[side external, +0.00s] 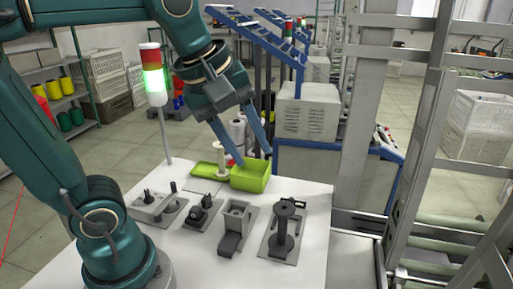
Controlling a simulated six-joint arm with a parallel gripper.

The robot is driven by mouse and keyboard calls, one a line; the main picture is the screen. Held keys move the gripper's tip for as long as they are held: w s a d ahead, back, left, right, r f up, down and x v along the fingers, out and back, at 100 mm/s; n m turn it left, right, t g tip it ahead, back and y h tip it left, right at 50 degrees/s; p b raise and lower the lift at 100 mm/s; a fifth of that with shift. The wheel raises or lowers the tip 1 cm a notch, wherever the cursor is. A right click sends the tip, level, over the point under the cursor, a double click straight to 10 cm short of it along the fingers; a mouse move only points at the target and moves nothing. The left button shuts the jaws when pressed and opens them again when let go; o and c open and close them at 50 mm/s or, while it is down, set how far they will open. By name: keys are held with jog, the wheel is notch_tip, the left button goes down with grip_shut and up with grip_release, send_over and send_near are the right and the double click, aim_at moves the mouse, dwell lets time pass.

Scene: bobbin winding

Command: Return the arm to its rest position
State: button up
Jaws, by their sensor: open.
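My gripper (255,160) hangs at the upper middle with its two long blue fingers spread apart and nothing between them. Its tips are close to the green bin (252,177) at the back of the white table (315,225); whether they touch or overlap it cannot be told from this angle. My teal arm arches over from the left, and its base stands at the table's left front.
A dark bobbin-like spindle (284,226) and several small grey fixtures stand in a row across the table. A pale spool (221,160) stands on a green tray (205,171). A signal tower (153,75) is lit green. A metal frame (375,100) rises at right.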

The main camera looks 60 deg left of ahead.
jog(key=s+f+m, duration=0.6)
jog(key=m, duration=0.8)
jog(key=shift+d+f+t, duration=0.25)
jog(key=shift+d+t, duration=0.05)
jog(key=shift+s, duration=0.1)
